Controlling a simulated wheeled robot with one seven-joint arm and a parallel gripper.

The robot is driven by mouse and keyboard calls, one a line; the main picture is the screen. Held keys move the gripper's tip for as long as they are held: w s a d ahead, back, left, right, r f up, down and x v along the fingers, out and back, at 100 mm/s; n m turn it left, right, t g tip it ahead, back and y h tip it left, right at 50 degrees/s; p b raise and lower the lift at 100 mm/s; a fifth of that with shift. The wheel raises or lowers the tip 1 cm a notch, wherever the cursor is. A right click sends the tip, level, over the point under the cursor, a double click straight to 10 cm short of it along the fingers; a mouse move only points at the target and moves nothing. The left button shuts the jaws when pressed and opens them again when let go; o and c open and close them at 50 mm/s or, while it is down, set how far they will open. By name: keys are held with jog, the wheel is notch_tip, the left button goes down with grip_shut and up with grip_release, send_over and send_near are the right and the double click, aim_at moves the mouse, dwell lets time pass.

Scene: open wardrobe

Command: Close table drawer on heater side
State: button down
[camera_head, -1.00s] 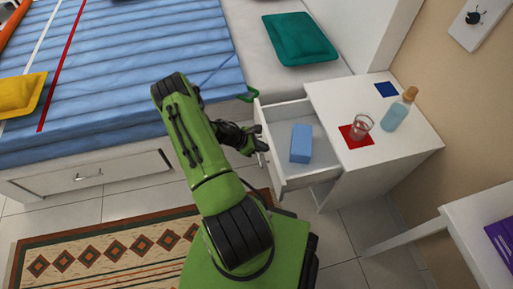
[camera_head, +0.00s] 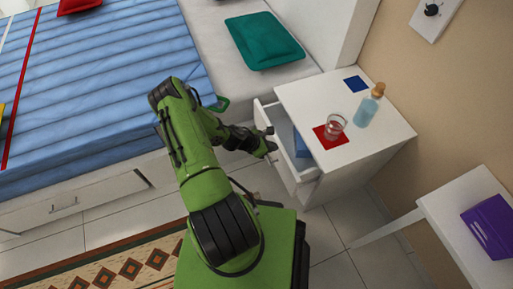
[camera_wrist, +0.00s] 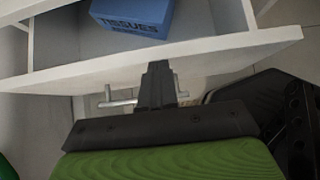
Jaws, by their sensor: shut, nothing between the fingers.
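The white bedside table (camera_head: 372,148) stands right of the bed, with its drawer (camera_head: 277,158) partly open toward my arm. A blue tissue box (camera_head: 301,146) lies inside the drawer; in the wrist view the box (camera_wrist: 132,14) reads "TISSUES". My gripper (camera_head: 270,144) is shut and empty, at the outer face of the drawer front. In the wrist view my gripper (camera_wrist: 157,72) is at the drawer front (camera_wrist: 80,72), close to the metal handle (camera_wrist: 120,98). Whether the fingertips touch the front is hard to tell. No heater can be made out.
On the tabletop are a glass (camera_head: 335,126) on a red square, a corked bottle (camera_head: 369,106) and a blue square (camera_head: 355,84). The bed (camera_head: 100,90) is close on the left. A white desk (camera_head: 450,205) with a purple box (camera_head: 490,226) stands at right.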

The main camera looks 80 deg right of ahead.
jog(key=s+d, duration=0.3)
jog(key=s, duration=0.2)
jog(key=shift+s, duration=0.15)
jog(key=shift+d, duration=0.1)
